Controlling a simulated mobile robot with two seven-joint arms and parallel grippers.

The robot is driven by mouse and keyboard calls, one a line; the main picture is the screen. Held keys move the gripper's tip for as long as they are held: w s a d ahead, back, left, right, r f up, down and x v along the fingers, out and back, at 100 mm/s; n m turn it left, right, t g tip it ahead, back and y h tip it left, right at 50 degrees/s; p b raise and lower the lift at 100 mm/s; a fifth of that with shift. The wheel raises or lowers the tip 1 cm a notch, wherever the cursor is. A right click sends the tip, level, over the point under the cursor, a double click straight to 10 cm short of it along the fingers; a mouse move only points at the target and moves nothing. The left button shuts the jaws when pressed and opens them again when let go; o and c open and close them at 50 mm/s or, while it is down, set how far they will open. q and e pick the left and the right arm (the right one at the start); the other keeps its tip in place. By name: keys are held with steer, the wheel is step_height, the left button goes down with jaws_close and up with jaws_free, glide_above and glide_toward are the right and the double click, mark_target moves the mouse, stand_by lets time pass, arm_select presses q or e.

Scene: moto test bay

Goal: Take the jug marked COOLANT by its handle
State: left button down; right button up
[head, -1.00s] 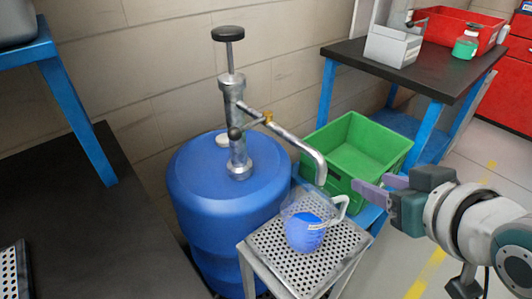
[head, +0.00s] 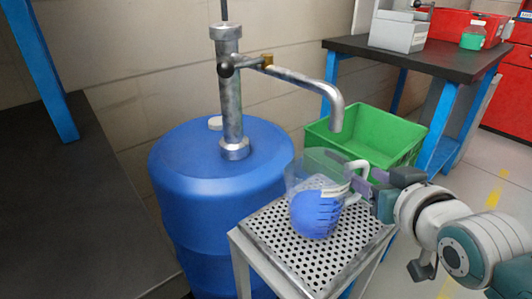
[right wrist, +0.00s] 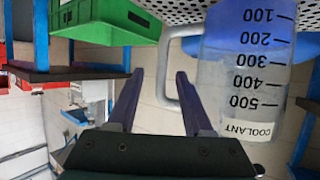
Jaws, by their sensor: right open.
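The clear jug (head: 315,212) stands upright on the perforated tray, with blue liquid in its lower part. The right wrist view shows the jug (right wrist: 240,85) upside down, with a scale and a label reading COOLANT (right wrist: 248,128). Its pale handle (head: 358,165) is on the side towards my right gripper (head: 362,184). In the right wrist view my right gripper (right wrist: 160,75) is open, and the handle's upright bar (right wrist: 166,75) appears between its fingers. The right-hand finger covers part of the handle. I cannot tell whether they touch. My left gripper is not in view.
The perforated tray (head: 278,232) tops a small stand beside a blue drum (head: 205,205). The drum's pump spout (head: 335,105) hangs above and behind the jug. A green crate (head: 385,140) stands close behind my right gripper. A dark bench (head: 420,58) is further back.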

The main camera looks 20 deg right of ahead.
steer(key=b+x, duration=0.1)
steer(key=x, duration=0.1)
steer(key=b+x, duration=0.1)
steer(key=x, duration=0.1)
steer(key=shift+f, duration=0.45)
steer(key=shift+w, duration=0.3)
jaws_close()
stand_by(0.7)
